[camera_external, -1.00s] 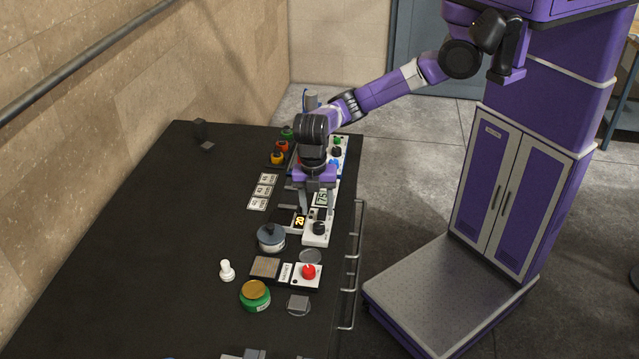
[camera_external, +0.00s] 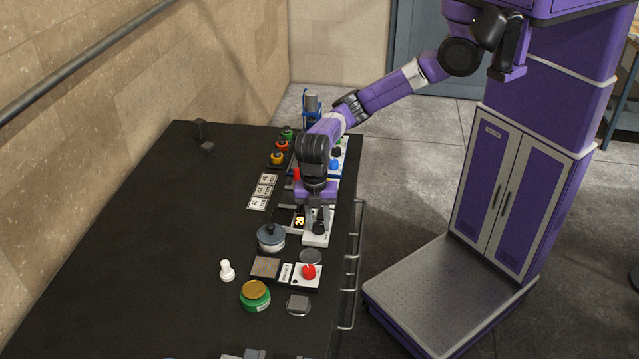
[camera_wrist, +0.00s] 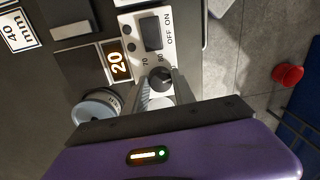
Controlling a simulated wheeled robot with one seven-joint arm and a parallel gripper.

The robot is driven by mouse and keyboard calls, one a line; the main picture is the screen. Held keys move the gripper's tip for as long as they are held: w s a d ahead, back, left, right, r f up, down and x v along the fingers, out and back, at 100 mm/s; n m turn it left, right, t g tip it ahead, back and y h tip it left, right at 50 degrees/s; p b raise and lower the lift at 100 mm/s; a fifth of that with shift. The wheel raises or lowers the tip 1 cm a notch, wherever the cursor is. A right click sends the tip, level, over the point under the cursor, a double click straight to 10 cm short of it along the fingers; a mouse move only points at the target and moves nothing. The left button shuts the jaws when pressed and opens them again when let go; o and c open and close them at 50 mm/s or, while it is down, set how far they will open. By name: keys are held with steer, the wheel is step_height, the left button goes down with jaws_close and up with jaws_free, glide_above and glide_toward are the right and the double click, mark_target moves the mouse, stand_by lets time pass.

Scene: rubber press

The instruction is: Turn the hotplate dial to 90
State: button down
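The hotplate dial (camera_wrist: 161,77) is a dark round knob on a white control panel (camera_wrist: 179,52). Marks 70 and 80 show beside it; its pointer setting is not legible. My gripper (camera_wrist: 161,74) points down with one finger on each side of the dial. The fingers look closed against its sides, though the contact is partly hidden. In the external view my gripper (camera_external: 319,227) is low over the white panel (camera_external: 316,240). An orange display (camera_wrist: 118,63) beside the panel reads 20.
A dark rocker switch (camera_wrist: 151,31) marked ON and OFF is above the dial. A grey lidded pot (camera_external: 271,238) stands close left of the panel. A red button (camera_external: 309,271) is nearer the camera. The left of the black table (camera_external: 150,240) is mostly clear.

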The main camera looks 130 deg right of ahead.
mark_target(317, 225)
steer(key=shift+n, duration=0.5)
steer(key=c, duration=1)
jaws_free()
steer(key=shift+c, duration=0.2)
steer(key=shift+r, duration=0.1)
steer(key=r, duration=0.7)
steer(key=shift+w+d+r+b, duration=0.2)
steer(key=shift+r+b, duration=0.1)
steer(key=shift+b, duration=0.1)
steer(key=shift+a, duration=0.1)
